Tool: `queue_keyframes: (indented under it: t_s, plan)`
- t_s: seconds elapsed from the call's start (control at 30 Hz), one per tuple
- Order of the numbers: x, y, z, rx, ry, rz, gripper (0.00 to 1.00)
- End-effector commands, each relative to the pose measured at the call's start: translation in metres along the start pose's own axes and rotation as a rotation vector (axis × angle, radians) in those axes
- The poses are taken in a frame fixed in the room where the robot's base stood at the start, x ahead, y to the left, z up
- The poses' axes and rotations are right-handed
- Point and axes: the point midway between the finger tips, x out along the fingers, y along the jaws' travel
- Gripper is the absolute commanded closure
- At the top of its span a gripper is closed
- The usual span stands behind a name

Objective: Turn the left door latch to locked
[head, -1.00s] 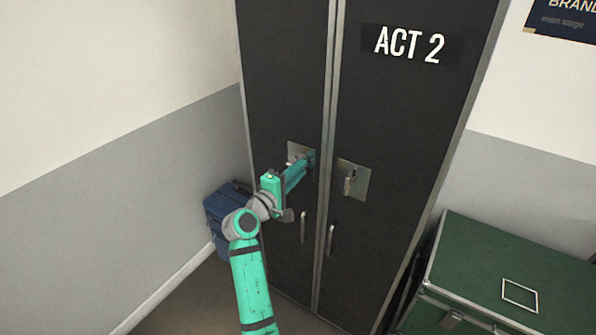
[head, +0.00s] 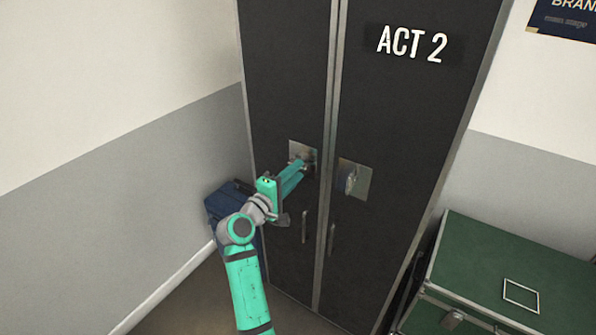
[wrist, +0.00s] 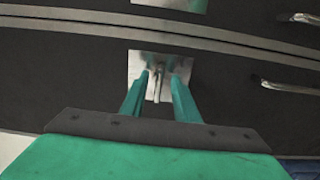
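The left door latch is a small lever (wrist: 157,84) on a bright metal plate (head: 302,151) on the left black door (head: 285,80). The plate also shows in the wrist view (wrist: 137,66), with the lever running between my fingers. My gripper (wrist: 159,76) is open, one finger on each side of the lever, with gaps visible between. In the head view my gripper (head: 297,167) is at the lower part of the plate and partly covers the latch. The lever's exact angle is hard to read there.
The right door has its own latch plate (head: 358,178), close to the right of my gripper. Vertical pull handles (head: 304,227) (head: 331,240) sit below. A blue case (head: 228,204) stands at the left wall; a green trunk (head: 490,275) stands at the right.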

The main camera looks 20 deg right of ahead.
Motion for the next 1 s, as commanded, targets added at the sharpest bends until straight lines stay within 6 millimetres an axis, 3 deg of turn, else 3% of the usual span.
queue_keyframes:
  t_s: [0.2, 0.4, 0.6, 1.0]
  plan:
    - [-0.043, -0.001, -0.002, 0.000, 0.004, -0.001, 0.72]
    - [-0.074, -0.001, -0.002, 0.000, 0.004, -0.002, 0.72]
    - [-0.087, -0.001, -0.001, 0.000, 0.002, -0.002, 0.72]
    - [-0.089, -0.001, -0.001, 0.000, 0.002, -0.002, 0.72]
